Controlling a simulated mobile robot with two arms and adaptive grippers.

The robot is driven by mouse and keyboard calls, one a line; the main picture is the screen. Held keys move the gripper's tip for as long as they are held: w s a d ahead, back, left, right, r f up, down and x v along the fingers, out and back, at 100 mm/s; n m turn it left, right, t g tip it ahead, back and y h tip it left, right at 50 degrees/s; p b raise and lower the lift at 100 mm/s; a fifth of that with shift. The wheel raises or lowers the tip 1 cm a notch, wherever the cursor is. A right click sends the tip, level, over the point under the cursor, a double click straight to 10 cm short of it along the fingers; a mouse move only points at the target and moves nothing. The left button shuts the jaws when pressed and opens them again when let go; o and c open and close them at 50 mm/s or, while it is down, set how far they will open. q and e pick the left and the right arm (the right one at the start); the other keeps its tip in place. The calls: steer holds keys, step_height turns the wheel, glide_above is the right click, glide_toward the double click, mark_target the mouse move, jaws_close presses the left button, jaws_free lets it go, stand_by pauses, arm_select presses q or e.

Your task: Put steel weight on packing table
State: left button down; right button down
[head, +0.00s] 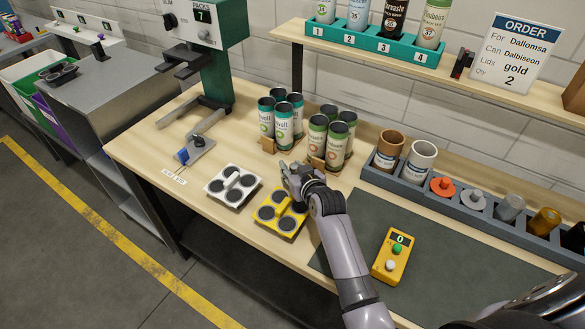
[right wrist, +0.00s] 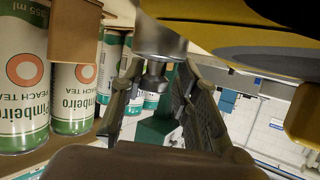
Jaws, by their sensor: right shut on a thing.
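My right gripper (head: 290,180) is low over the wooden table (head: 145,150), beside the yellow carrier (head: 265,213). In the right wrist view the gripper (right wrist: 155,105) is shut on the narrow neck of a shiny steel weight (right wrist: 160,40). The yellow carrier (right wrist: 230,30) is close beside the weight there. Whether the weight touches the carrier or the table I cannot tell. In the head view the gripper hides the held weight. My left gripper is not in view. Which surface is the packing table is not labelled.
A white carrier (head: 232,186) lies left of the yellow one. Green-labelled cans (head: 317,135) stand just behind the gripper, with teal cans (head: 284,125) farther left. A yellow counter (head: 391,256) lies on the dark mat (head: 350,225). A grey cabinet (head: 110,100) stands beyond the table's left end.

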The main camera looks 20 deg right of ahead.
steer(key=c, duration=1.2)
jaws_free()
steer(key=shift+r, duration=0.1)
steer(key=shift+s, duration=0.3)
steer(key=b+v, duration=0.1)
steer(key=v, duration=1)
steer(key=shift+s+r, duration=0.2)
